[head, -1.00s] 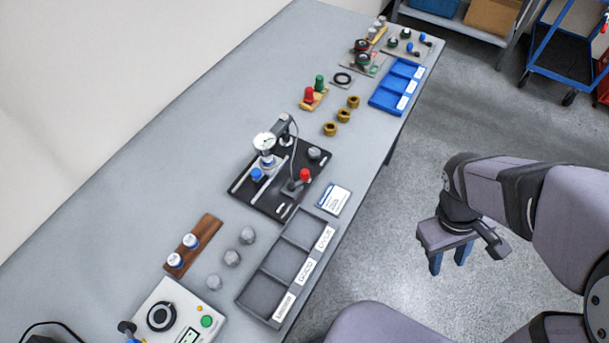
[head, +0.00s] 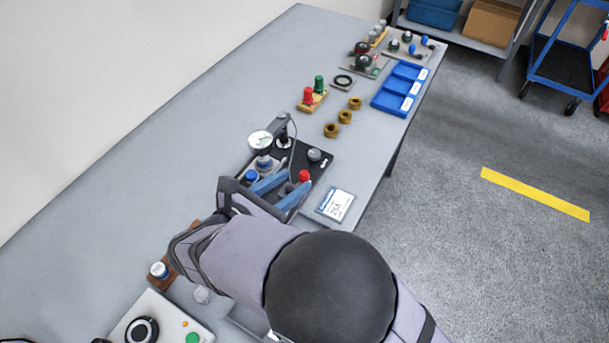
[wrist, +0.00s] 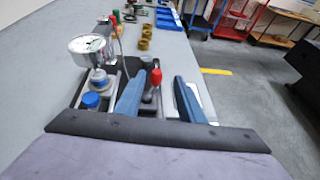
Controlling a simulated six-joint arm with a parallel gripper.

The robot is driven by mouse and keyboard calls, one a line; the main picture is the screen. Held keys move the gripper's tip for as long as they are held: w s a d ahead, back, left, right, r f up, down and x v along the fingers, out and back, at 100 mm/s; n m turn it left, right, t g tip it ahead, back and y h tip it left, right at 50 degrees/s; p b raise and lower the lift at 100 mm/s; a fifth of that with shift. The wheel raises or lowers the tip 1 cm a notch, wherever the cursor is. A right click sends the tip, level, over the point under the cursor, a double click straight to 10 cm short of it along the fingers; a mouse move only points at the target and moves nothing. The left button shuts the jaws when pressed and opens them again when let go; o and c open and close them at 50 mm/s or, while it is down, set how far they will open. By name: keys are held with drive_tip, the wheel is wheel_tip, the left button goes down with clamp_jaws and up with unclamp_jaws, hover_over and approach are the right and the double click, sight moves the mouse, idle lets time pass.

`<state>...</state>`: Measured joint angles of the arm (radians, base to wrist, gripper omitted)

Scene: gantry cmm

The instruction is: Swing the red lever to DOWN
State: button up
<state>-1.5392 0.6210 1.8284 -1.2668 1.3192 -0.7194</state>
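The red lever (head: 304,176) has a red knob on a dark shaft and stands on the black fixture plate (head: 322,162). In the wrist view, the red knob (wrist: 156,77) and part of its shaft appear between the two blue fingers of my gripper (wrist: 160,84). My gripper (head: 288,180) is open, with a gap on both sides of the lever and no clear contact. In the head view its fingertips reach over the plate close to the knob. The lever's base and any position marks are hidden or too small to read.
A dial gauge (head: 261,142) on a stand and a blue knob (head: 251,175) are left of the lever. A grey knob (head: 314,155) sits behind it. A white label card (head: 336,204) lies at right. My arm covers much of the grey tray.

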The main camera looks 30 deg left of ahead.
sight(302, 175)
drive_tip(key=shift+s+a+f, duration=0.1)
drive_tip(key=shift+s+a, duration=0.2)
drive_tip(key=shift+p+x, duration=0.7)
drive_tip(key=shift+x, duration=3.05)
clamp_jaws()
